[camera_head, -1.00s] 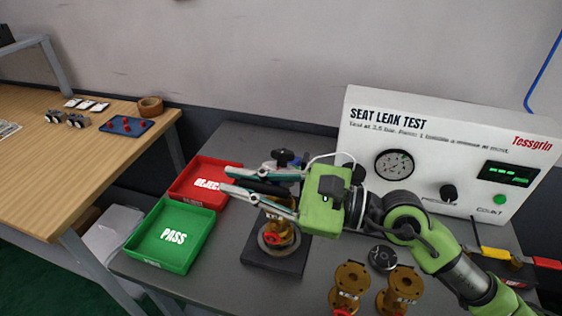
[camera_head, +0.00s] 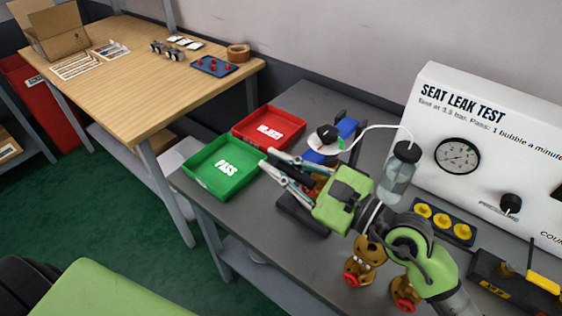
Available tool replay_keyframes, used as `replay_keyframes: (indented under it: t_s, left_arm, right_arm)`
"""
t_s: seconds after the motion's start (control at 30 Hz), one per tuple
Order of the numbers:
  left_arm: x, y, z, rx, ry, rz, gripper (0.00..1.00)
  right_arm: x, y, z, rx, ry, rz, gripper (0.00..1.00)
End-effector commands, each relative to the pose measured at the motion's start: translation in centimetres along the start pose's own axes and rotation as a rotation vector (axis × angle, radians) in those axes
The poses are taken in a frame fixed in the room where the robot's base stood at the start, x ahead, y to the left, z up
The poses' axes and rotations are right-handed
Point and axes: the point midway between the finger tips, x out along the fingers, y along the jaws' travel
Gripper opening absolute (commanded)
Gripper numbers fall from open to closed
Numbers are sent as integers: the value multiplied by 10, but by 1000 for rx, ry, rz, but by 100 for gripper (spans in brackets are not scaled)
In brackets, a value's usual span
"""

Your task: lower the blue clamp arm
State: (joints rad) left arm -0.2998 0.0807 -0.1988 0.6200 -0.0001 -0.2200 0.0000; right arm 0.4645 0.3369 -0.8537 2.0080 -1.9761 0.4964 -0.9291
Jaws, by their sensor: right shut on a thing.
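The blue clamp arm (camera_head: 345,128) shows in part on the test fixture. A black knob with a pale collar (camera_head: 326,133) sits by it, with a white hose running off. My right gripper (camera_head: 266,161) reaches in from the right over the fixture's dark base (camera_head: 296,216). Its fingers are closed about a black bar (camera_head: 291,176), which seems to be the clamp's handle. The gripper covers most of the brass valve and the clamp's lower part. My left gripper is not in view.
The green PASS tray (camera_head: 218,188) and red REJECT tray (camera_head: 250,122) lie left of the fixture. A clear bottle (camera_head: 397,178) stands close right of it, before the white seat leak tester (camera_head: 470,115). Brass valves (camera_head: 367,252) stand in front. A wooden table (camera_head: 140,85) is at left.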

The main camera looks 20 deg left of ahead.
Motion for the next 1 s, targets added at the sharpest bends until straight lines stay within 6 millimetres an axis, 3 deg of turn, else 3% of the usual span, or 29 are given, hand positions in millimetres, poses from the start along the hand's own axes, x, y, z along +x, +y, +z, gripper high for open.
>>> replay_keyframes:
  t_s: [0.17,0.2,0.27,0.67,1.0]
  left_arm:
    - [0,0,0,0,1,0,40]
    - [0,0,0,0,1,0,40]
    - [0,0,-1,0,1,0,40]
    - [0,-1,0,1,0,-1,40]
    - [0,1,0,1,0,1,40]
  right_arm:
    - [0,-2,-2,4,4,-5,0]
    - [0,-2,-3,4,4,-5,19]
    - [0,-2,-3,3,4,-5,29]
    - [-8,-6,-3,-4,6,-12,29]
    - [-68,0,-1,-3,7,-3,29]
